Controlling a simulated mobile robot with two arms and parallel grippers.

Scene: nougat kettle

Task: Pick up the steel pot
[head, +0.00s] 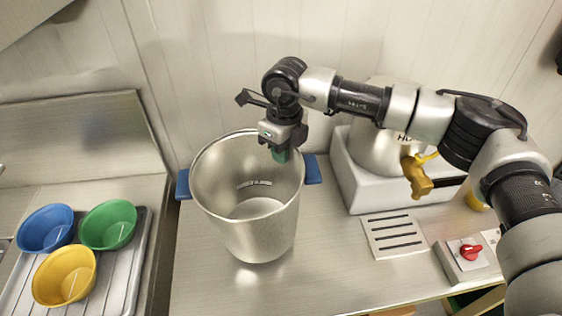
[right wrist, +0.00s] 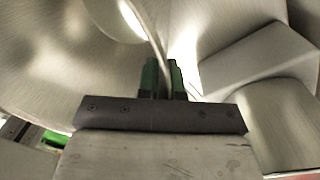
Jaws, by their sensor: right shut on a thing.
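The steel pot (head: 252,215) is a tall open metal pot with two blue side handles, standing upright on the metal counter. Its inside looks empty. My right gripper (head: 280,154) points down at the pot's rear right rim and is shut on it. In the right wrist view the green fingertips (right wrist: 163,75) sit on both sides of the thin pot wall (right wrist: 150,32). My left gripper is in neither view.
A kettle machine (head: 382,150) with a yellow tap stands to the right on a white base. A slotted drain plate (head: 393,234) and a red knob box (head: 466,256) lie near it. Blue (head: 45,229), green (head: 108,225) and yellow (head: 64,277) bowls sit on a tray at left.

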